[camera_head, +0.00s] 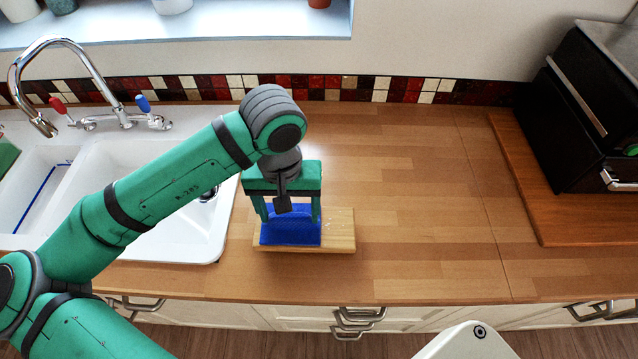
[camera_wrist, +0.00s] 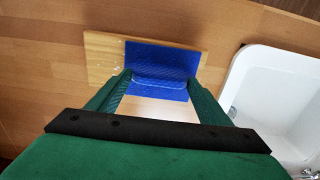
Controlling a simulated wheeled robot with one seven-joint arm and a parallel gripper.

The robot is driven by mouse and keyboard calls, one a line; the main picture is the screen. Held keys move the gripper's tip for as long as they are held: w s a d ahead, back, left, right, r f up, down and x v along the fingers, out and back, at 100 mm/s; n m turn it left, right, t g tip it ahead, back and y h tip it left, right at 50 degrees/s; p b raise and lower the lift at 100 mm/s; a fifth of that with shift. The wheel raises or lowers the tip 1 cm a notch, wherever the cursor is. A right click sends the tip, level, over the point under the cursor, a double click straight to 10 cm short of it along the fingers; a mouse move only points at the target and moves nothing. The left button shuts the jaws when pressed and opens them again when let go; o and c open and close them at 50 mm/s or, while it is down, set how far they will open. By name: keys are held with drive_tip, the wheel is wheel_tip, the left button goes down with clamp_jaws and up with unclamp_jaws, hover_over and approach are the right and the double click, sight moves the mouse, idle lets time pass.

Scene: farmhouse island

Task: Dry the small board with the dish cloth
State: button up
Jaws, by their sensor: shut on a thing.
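The small board (camera_head: 340,232) is a light wooden rectangle lying flat on the counter, right of the sink. Small pale spots show on its bare part in the wrist view (camera_wrist: 103,62). The blue dish cloth (camera_head: 291,232) lies over the left part of the board in the head view; it also shows between my fingers in the wrist view (camera_wrist: 160,62). My gripper (camera_head: 288,212) points down over the board and is shut on the cloth, with the fingers at its two sides. The cloth's part between the fingers is raised; its far edges are partly hidden.
The white sink (camera_head: 150,235) with a chrome tap (camera_head: 100,80) is to the left. A black appliance (camera_head: 590,110) stands on a wooden slab (camera_head: 545,215) at the right. The counter (camera_head: 420,200) between board and slab is clear.

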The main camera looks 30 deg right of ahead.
drive_tip(key=shift+w+a, duration=0.4)
drive_tip(key=shift+a, duration=0.25)
wheel_tip(320, 180, up, 2)
drive_tip(key=shift+d+r, duration=0.1)
drive_tip(key=shift+r, duration=3)
